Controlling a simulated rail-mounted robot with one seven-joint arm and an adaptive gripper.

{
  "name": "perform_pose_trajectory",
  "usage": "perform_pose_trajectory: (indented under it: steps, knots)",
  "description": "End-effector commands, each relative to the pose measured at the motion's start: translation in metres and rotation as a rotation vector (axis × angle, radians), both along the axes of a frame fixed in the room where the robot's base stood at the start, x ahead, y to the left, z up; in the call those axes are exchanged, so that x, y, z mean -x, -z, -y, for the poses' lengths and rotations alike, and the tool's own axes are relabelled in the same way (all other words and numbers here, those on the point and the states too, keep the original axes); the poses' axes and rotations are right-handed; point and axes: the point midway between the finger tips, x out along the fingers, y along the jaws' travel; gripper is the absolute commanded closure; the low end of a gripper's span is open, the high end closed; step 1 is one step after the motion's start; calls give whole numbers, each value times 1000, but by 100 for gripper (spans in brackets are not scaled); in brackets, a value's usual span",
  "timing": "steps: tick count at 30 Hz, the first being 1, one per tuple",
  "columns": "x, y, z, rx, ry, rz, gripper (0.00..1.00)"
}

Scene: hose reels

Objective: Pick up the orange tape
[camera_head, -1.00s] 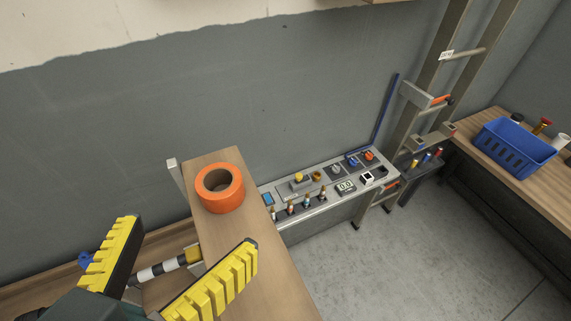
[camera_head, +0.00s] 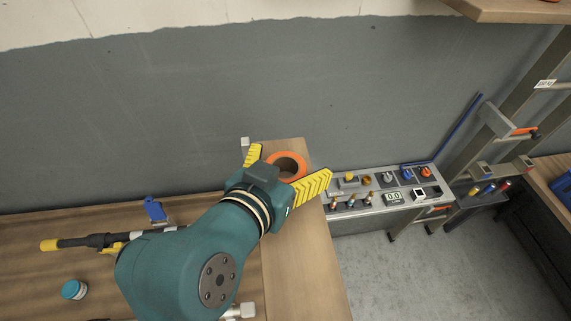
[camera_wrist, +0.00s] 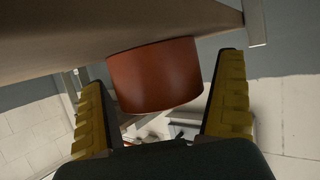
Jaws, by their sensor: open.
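The orange tape (camera_head: 289,160) is a roll lying flat near the far end of a raised wooden board. In the head view my gripper (camera_head: 290,170) reaches toward it, with one yellow finger on each side of the roll; the gripper partly hides the tape's near side. In the wrist view the tape (camera_wrist: 155,76) appears between the two open yellow fingers (camera_wrist: 165,108), with visible gaps on both sides. The fingers do not visibly touch it there.
The wooden board (camera_head: 305,260) holds the tape. A grey control panel (camera_head: 385,195) with knobs stands to its right. A workbench (camera_head: 40,255) at left carries a black and yellow tool (camera_head: 100,241) and a teal-lidded jar (camera_head: 74,289). A ladder-like frame (camera_head: 515,120) stands at right.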

Motion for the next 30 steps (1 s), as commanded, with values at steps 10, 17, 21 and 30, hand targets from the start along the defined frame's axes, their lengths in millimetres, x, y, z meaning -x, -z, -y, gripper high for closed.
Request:
perform_pose_trajectory:
  steps: [10,17,21,30]
  knots:
    - [-9,4,4,-1,-1,2,8]
    - [-9,4,3,-1,-1,2,52]
    - [-9,4,3,-1,-1,2,78]
    - [-9,3,3,-1,-1,3,79]
